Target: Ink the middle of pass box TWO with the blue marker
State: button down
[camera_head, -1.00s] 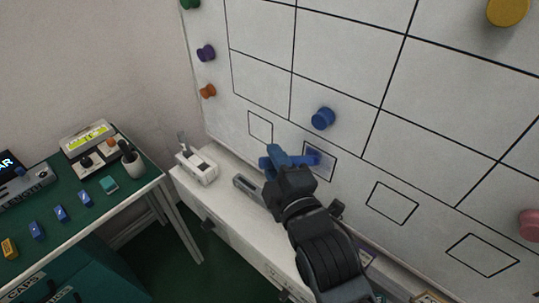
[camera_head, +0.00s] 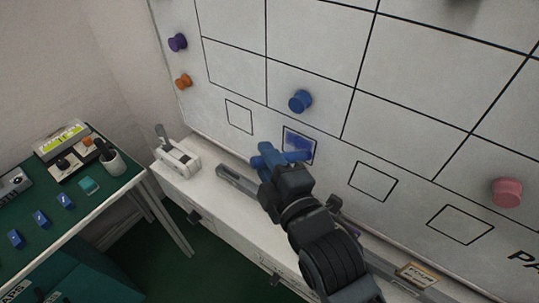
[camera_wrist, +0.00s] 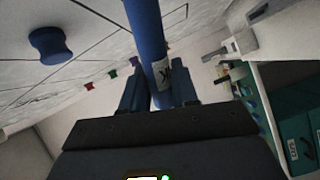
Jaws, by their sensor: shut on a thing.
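My gripper (camera_head: 272,165) is shut on the blue marker (camera_head: 292,158), which lies crosswise in the jaws with one end toward the board. In the wrist view, the marker (camera_wrist: 147,40) stands between my two fingers, with a white label on its barrel. Pass box TWO appears to be the second small outlined box (camera_head: 298,140) from the left; its number is not readable. A blue ink patch covers its middle. The marker's board-side end overlaps the box's lower part in the head view. I cannot tell if it touches the board.
A blue magnet (camera_head: 300,101) sits on the board above the inked box. Empty outlined boxes lie left (camera_head: 239,116) and right (camera_head: 373,181) of it. A white ledge (camera_head: 200,179) runs below, holding a white device (camera_head: 176,156). A green-topped table (camera_head: 95,205) stands left.

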jog(key=shift+s+a+b, duration=0.2)
jog(key=shift+s+a, duration=0.6)
jog(key=shift+s, duration=0.2)
jog(key=shift+s+a+b, duration=0.2)
jog(key=shift+s+a, duration=0.55)
jog(key=shift+s, duration=0.2)
jog(key=shift+s+a+b, duration=0.65)
jog(key=shift+s+a, duration=0.25)
jog(key=shift+s, duration=0.3)
